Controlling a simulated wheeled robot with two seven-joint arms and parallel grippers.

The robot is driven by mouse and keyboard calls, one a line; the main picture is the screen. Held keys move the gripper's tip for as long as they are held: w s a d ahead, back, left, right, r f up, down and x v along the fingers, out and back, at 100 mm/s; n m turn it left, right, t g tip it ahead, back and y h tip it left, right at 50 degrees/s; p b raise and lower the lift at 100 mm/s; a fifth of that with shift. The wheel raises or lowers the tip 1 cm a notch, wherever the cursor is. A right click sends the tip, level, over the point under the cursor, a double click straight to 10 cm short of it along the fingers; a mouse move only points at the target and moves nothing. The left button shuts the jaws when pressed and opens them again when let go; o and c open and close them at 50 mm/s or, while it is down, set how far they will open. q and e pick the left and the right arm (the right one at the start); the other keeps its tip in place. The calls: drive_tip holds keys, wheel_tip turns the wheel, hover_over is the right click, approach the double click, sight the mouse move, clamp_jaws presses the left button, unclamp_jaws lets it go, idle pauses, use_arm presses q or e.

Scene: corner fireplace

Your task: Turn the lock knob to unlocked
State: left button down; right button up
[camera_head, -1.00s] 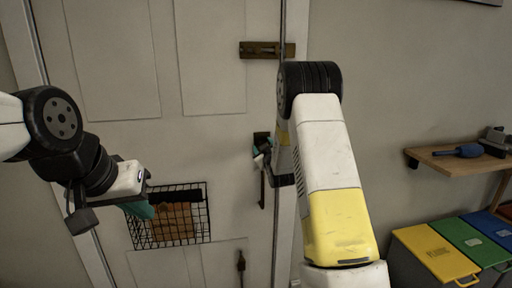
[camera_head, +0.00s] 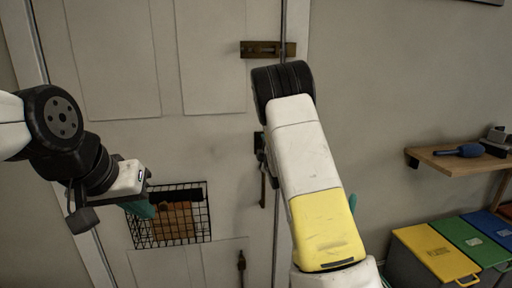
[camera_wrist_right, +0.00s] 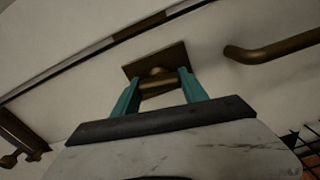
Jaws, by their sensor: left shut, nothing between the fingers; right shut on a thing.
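The lock knob (camera_wrist_right: 158,83) is a small brass bar on a square brass plate (camera_wrist_right: 174,56), seen in the right wrist view. The teal fingers of my right gripper (camera_wrist_right: 158,80) stand on either side of the knob and are shut on it. In the head view my right arm covers most of this spot; a dark plate (camera_head: 258,141) shows just left of the arm. My left gripper (camera_head: 138,208) is shut and empty in front of the door's left part, near the wire basket.
A brass door handle (camera_wrist_right: 272,49) lies to the right of the knob in the wrist view. A slide bolt (camera_head: 262,49) is higher on the door. A wire basket (camera_head: 203,214) hangs on the door. A shelf (camera_head: 460,161) and coloured bins (camera_head: 432,250) stand at the right.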

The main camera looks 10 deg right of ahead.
drive_tip(key=shift+f+n, duration=0.1)
drive_tip(key=shift+n, duration=0.8)
drive_tip(key=o, duration=1.4)
drive_tip(key=s, duration=0.7)
drive_tip(key=shift+s+d, duration=0.15)
drive_tip(key=shift+s, duration=0.25)
